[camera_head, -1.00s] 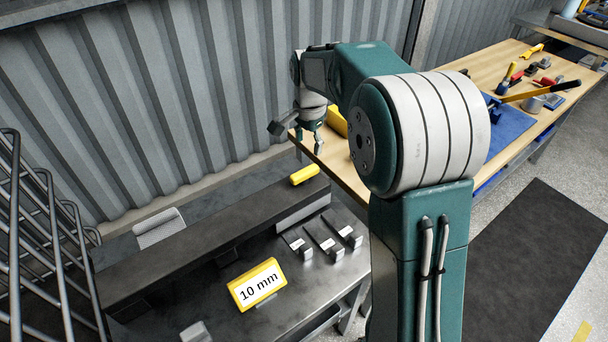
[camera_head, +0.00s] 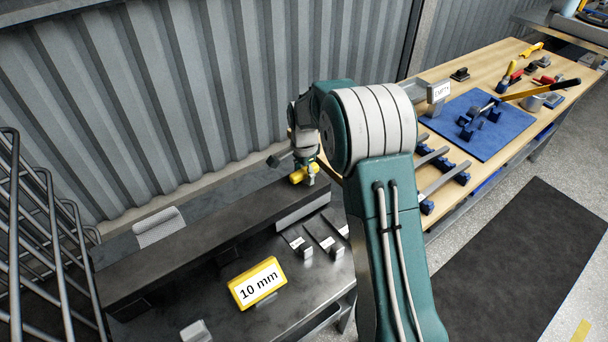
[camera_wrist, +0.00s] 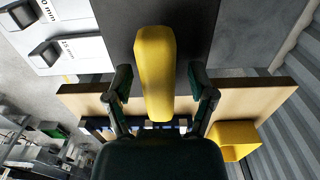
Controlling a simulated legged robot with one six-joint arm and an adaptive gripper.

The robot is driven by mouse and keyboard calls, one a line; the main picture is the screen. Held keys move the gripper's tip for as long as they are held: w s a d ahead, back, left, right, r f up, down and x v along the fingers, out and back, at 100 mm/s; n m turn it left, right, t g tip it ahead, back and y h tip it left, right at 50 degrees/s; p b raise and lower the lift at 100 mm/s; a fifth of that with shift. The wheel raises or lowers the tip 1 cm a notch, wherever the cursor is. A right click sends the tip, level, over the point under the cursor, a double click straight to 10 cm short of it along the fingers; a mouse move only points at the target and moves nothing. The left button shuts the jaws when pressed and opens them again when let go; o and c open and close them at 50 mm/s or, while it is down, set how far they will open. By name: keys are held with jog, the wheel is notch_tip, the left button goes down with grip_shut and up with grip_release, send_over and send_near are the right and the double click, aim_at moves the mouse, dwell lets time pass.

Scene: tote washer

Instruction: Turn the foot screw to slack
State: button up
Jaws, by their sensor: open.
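A yellow elongated knob (camera_head: 297,176), which looks like the foot screw's handle, sits at the right end of the long dark beam. My gripper (camera_head: 308,171) is down at this knob, open, with its fingers around it. In the wrist view the knob (camera_wrist: 155,72) lies lengthwise between the two open fingers of my gripper (camera_wrist: 160,85). Any screw shaft or foot under the knob is hidden.
A yellow-framed "10 mm" sign (camera_head: 257,283) and small labelled blocks (camera_head: 305,250) stand on the dark bench. A wooden workbench (camera_head: 470,90) with a blue mat (camera_head: 490,145) and tools is to the right. A metal rack (camera_head: 45,220) stands at left.

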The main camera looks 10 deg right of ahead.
jog(key=shift+f, duration=0.3)
